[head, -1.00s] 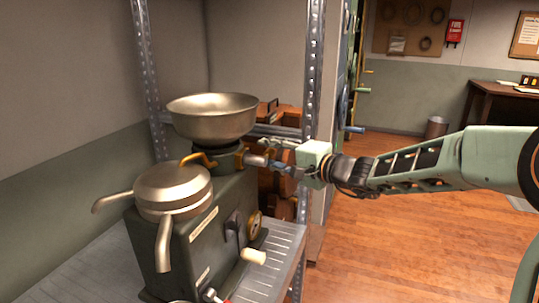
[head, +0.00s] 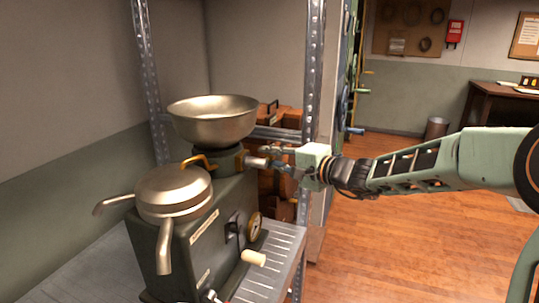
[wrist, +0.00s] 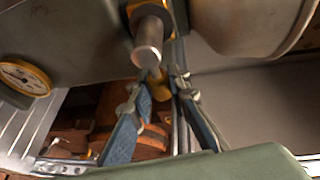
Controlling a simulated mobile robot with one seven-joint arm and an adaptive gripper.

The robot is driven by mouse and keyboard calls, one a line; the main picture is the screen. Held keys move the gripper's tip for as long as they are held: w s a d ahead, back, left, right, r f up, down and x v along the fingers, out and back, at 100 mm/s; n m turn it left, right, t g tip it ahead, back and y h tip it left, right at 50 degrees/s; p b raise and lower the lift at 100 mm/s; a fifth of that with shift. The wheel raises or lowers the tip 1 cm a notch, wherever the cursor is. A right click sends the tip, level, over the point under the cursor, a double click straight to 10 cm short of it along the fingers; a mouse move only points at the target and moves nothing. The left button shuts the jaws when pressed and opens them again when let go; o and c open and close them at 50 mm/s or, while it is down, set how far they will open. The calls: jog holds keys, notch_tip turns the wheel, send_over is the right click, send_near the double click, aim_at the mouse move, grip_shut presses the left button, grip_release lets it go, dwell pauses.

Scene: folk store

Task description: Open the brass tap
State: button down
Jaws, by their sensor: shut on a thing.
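The brass tap (wrist: 158,84) shows as a small yellow piece between my fingertips in the wrist view, mostly hidden by the fingers. My gripper (wrist: 161,76) is shut on it, one blue-grey finger on each side. In the head view my gripper (head: 270,154) reaches in from the right, just below the steel bowl (head: 212,122) on the green machine (head: 190,245). A short metal cylinder (head: 256,162) sticks out of the machine beside the fingertips. It is close above them in the wrist view (wrist: 150,42).
A curved brass piece (head: 200,162) sits left of the bowl's base. A lidded vessel with two spouts (head: 172,190), a crank handle (head: 253,257) and a dial (head: 255,226) are near. A shelf post (head: 312,80) stands behind my gripper. Open floor (head: 400,230) lies right.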

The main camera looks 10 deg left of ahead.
jog(key=m+g+p, duration=0.1)
jog(key=m+p, duration=0.1)
jog(key=p, duration=0.2)
jog(key=shift+s+f, duration=0.1)
jog(key=shift+f, duration=0.05)
jog(key=m+g+p, duration=0.1)
jog(key=p, duration=0.1)
jog(key=f+m+p, duration=0.1)
jog(key=p, duration=0.2)
jog(key=shift+s+f+m+g+h, duration=0.15)
jog(key=shift+s+m+g+h, duration=0.15)
jog(key=shift+g+h, duration=0.1)
jog(key=m+g+p, duration=0.1)
jog(key=p, duration=0.2)
jog(key=s+f+m+g+p, duration=0.1)
jog(key=p, duration=0.2)
jog(key=shift+a+f, duration=0.1)
jog(key=m+g+p, duration=0.1)
jog(key=p, duration=0.1)
jog(key=s+f+m+p, duration=0.1)
jog(key=p, duration=0.1)
jog(key=shift+a+f+m+g, duration=0.1)
jog(key=shift+f+m+g, duration=0.05)
jog(key=shift+m+g, duration=0.25)
jog(key=shift+s, duration=0.1)
jog(key=c, duration=1.8)
grip_release()
